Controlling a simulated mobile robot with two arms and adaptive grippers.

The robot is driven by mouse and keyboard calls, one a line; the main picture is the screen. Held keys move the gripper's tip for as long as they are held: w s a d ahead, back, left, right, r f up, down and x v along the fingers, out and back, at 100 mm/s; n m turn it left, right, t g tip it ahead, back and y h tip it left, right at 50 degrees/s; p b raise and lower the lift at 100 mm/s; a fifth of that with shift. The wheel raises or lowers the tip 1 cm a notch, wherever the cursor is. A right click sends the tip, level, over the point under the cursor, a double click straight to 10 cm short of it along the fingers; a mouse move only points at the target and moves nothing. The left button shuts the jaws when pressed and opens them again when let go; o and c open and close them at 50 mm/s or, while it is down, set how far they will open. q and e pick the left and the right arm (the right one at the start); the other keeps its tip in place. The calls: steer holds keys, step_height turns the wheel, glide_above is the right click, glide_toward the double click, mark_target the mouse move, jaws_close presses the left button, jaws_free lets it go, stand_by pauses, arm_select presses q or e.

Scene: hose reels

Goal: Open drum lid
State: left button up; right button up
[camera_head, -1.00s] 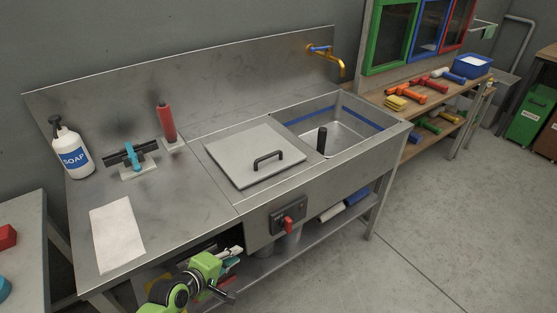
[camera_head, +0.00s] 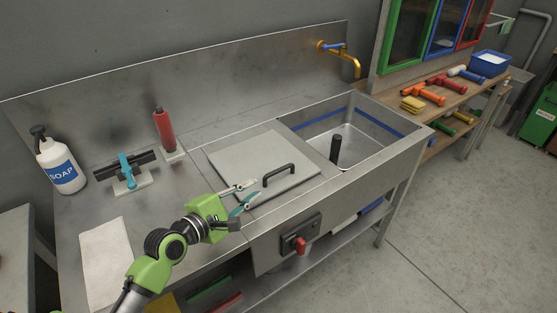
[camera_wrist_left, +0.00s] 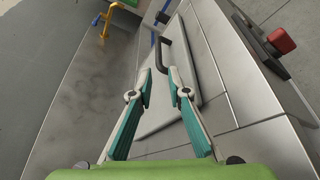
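The drum lid is a square grey metal plate (camera_head: 240,160) with a black bar handle (camera_head: 278,174), lying flat and closed on the steel counter beside the sink basin. My left gripper (camera_head: 252,191) is open and empty at the lid's near left edge, left of the handle. In the left wrist view the lid (camera_wrist_left: 184,75) lies beyond the open fingers (camera_wrist_left: 161,82), and the handle (camera_wrist_left: 163,52) is ahead of them, apart from both. My right gripper is not in view.
The basin (camera_head: 370,150) with a black upright post (camera_head: 336,150) is right of the lid. A red-handled switch (camera_head: 300,244) is on the counter front. A soap bottle (camera_head: 60,165), a squeegee (camera_head: 127,172) and a red cylinder (camera_head: 164,130) stand at the left.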

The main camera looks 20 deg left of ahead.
mark_target(275, 173)
arm_select(q)
steer(key=shift+w+a, duration=0.1)
steer(key=shift+w, duration=0.45)
steer(key=shift+w+f, duration=0.15)
steer(key=shift+w, duration=0.2)
steer(key=w+d, duration=0.2)
steer(key=w, duration=0.1)
steer(key=shift+w+d+f, duration=0.15)
steer(key=shift+w, duration=0.15)
steer(key=x, duration=0.6)
steer(key=shift+w+f, duration=0.2)
steer(key=shift+f, duration=0.05)
steer(key=shift+w, duration=0.35)
steer(key=shift+w+d+f, duration=0.15)
steer(key=shift+w, duration=0.2)
steer(key=c, duration=0.4)
jaws_close()
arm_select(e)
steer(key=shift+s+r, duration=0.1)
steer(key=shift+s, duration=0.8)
